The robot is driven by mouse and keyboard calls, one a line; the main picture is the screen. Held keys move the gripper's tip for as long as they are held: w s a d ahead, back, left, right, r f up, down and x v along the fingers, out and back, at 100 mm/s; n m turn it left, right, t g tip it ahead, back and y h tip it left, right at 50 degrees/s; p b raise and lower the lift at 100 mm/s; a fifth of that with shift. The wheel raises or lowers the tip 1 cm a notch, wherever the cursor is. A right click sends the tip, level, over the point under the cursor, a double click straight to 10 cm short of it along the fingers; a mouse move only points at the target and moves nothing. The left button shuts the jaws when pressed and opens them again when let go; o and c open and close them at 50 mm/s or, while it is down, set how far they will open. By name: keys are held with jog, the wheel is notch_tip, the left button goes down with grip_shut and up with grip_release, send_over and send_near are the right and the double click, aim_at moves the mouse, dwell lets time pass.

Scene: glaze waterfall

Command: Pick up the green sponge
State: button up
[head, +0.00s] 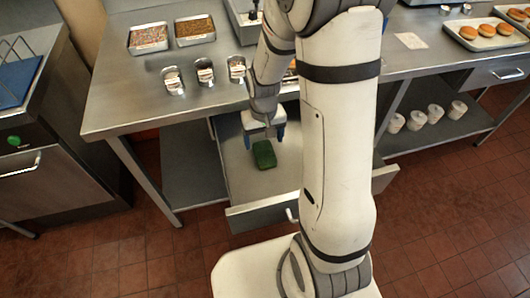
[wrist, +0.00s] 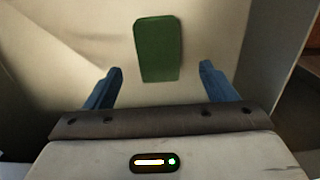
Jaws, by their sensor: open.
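The green sponge (head: 264,154) lies in an open metal drawer (head: 245,191) under the steel counter. In the wrist view the sponge (wrist: 158,49) lies on the pale drawer floor, ahead of the fingertips and between their lines. My gripper (head: 264,132) is above the sponge, reaching down into the drawer. Its two blue fingers are apart with nothing between them in the wrist view (wrist: 160,68). The sponge appears clear of both fingers. Part of the drawer is hidden behind my arm.
The counter (head: 130,92) overhangs the drawer's back. On it stand two trays of toppings (head: 148,38) and several small metal holders (head: 205,73). Drawer walls surround the sponge, with bare floor around it. Several white cups (head: 435,113) stand on a lower shelf at right.

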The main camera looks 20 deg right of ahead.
aim_at(264, 152)
notch_tip(264, 152, down, 6)
jog(key=shift+d+r, duration=0.1)
jog(key=shift+r, duration=0.15)
jog(key=shift+c, duration=0.6)
jog(key=c, duration=0.9)
